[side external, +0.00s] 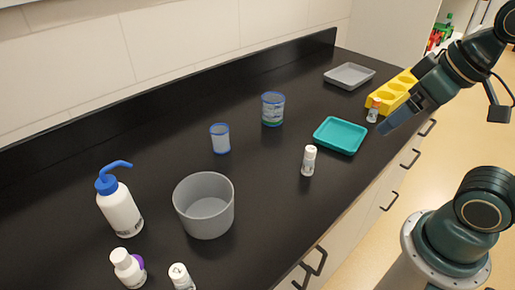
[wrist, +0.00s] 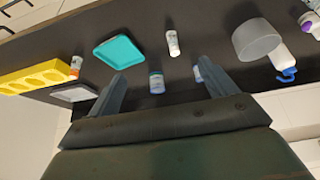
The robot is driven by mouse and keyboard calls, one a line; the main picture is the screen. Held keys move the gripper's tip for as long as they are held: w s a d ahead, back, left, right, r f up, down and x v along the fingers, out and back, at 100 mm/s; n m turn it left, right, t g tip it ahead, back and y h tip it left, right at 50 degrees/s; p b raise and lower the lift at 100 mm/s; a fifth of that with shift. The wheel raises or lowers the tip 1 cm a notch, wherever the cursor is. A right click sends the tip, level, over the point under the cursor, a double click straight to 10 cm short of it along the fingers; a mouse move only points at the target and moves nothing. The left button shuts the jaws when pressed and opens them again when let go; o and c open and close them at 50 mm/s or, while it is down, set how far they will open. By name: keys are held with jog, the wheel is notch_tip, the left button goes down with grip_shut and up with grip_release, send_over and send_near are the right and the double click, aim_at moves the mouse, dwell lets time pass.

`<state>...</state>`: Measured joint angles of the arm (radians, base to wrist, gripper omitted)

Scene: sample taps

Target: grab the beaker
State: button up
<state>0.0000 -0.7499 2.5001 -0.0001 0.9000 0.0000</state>
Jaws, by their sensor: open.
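Two blue-rimmed clear vessels stand upright on the black bench. The larger one (side external: 272,109) is farther back and shows a printed, greenish lower part; the smaller one (side external: 220,139) stands to its left. I cannot tell for certain which is the beaker. In the wrist view the larger vessel (wrist: 157,82) appears between my fingers, well beyond them, and the smaller one (wrist: 197,73) is partly hidden by the right finger. My gripper (side external: 386,126) is open and empty, above the bench's right front edge, apart from both vessels; its spread fingers also show in the wrist view (wrist: 161,69).
A teal tray (side external: 340,136) and a white-capped bottle (side external: 308,160) stand between my gripper and the vessels. A yellow rack (side external: 391,92), grey tray (side external: 349,75), grey pot (side external: 204,205) and wash bottle (side external: 119,208) are around. Bench between the two vessels is clear.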

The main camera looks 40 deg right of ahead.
jog(key=n+g+y, duration=0.1)
jog(key=n+y, duration=0.1)
jog(key=n, duration=0.2)
send_over(272, 109)
jog(key=s+d, duration=0.2)
jog(key=d, duration=0.2)
notch_tip(272, 109, down, 5)
jog(key=x, duration=0.8)
jog(key=shift+f, duration=0.5)
jog(key=shift+d+f, duration=0.1)
jog(key=shift+d, duration=0.05)
jog(key=shift+x, duration=2.5)
jog(key=shift+s+d, duration=0.1)
jog(key=shift+d, duration=0.05)
